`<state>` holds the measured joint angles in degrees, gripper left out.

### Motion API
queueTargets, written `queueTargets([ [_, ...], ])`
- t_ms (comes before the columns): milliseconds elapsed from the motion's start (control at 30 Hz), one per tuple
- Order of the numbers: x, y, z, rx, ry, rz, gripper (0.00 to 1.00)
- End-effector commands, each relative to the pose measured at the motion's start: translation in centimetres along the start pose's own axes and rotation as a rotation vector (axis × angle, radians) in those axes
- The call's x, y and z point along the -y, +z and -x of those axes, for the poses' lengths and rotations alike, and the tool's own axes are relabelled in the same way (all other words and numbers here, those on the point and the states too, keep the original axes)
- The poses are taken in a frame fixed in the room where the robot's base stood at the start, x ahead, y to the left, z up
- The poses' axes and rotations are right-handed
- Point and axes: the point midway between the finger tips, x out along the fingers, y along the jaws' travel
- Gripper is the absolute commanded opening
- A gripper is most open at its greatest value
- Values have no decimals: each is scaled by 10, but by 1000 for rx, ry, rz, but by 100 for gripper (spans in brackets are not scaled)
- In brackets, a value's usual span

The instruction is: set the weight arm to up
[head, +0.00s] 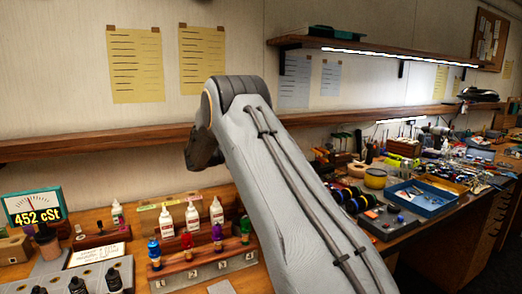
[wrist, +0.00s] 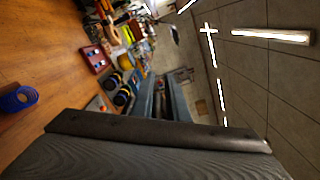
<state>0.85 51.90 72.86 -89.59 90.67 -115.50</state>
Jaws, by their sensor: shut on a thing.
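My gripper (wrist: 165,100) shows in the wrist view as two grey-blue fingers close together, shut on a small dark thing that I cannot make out. In the head view my own grey arm rises across the middle and its dark wrist end bends down at the left, above the bench; the fingers are not visible there. I cannot pick out the weight arm for certain in either view. My arm hides part of the bench behind it.
A meter reading 452 cSt (head: 35,207) stands at the left. White bottles (head: 191,216) and a wooden rack with coloured-topped bottles (head: 187,262) stand left of my arm. A blue tray (head: 422,199) lies at the right. A wooden shelf (head: 95,146) runs along the wall.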

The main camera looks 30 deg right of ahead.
Motion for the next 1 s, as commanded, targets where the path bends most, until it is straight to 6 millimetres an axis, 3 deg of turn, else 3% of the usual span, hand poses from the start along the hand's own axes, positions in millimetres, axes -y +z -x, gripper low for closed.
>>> queueTargets([
  [33,-12,-11,-2,-12,8,19,0],
  [367,-12,-10,-1,-11,8,18,0],
  [400,-12,-10,-1,-11,8,18,15],
  [500,-12,-11,0,-12,8,18,28],
  [867,-11,-9,1,-12,7,15,28],
  [1000,-12,-8,15,-8,8,14,28],
])
